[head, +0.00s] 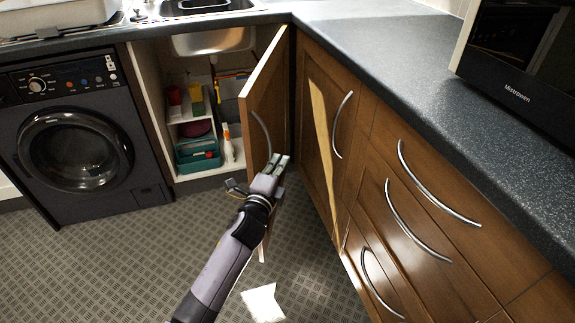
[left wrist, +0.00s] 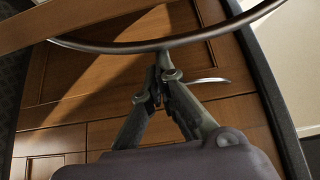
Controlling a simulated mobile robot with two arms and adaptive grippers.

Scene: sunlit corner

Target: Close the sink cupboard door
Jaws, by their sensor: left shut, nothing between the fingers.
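The sink cupboard door (head: 268,88) is wooden and stands open in the head view, swung out from the cupboard below the sink. In the left wrist view the shut fingers (left wrist: 160,68) lie just under a dark curved bar (left wrist: 170,42), probably this handle. The gripper hides part of the door's lower half. My right gripper is not in view.
The open cupboard holds a teal crate (head: 198,156) and a spray bottle (head: 228,143). A dark washing machine (head: 75,150) stands left. Wooden drawers (head: 415,222) with curved handles stand right, under the dark worktop (head: 400,60). Patterned floor (head: 120,250) is clear at left front.

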